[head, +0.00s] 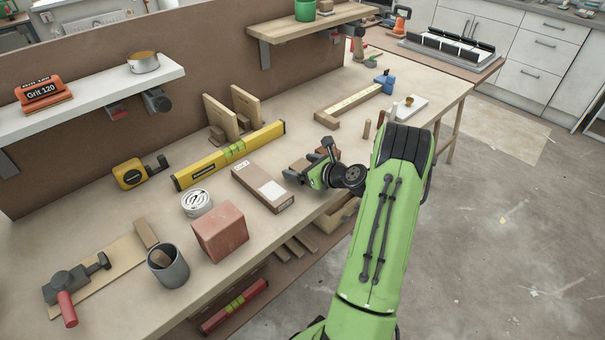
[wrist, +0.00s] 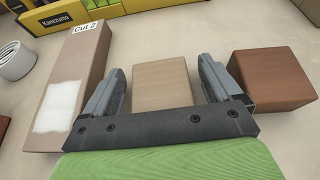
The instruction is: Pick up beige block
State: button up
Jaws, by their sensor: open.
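The beige block (wrist: 162,84) lies on the workbench in the middle of the wrist view, between the two fingers of my gripper (wrist: 160,72). The fingers are open, with a visible gap on each side of the block. In the head view my gripper (head: 305,171) is low over the bench near its front edge, and it partly hides the block there. A red-brown block (wrist: 272,78) stands just right of the right finger. A long brown box (wrist: 85,58) marked "Cut 2" lies left of the left finger.
A yellow spirit level (head: 229,156) lies behind the box. A large reddish block (head: 220,232), a grey cup (head: 168,266) and a white roll (head: 196,203) stand to the left. A white shelf (head: 90,95) overhangs the back left. Small pegs stand right of my gripper.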

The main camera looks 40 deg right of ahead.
jog(key=shift+r, duration=0.1)
jog(key=shift+c, duration=0.3)
jog(key=c, duration=1)
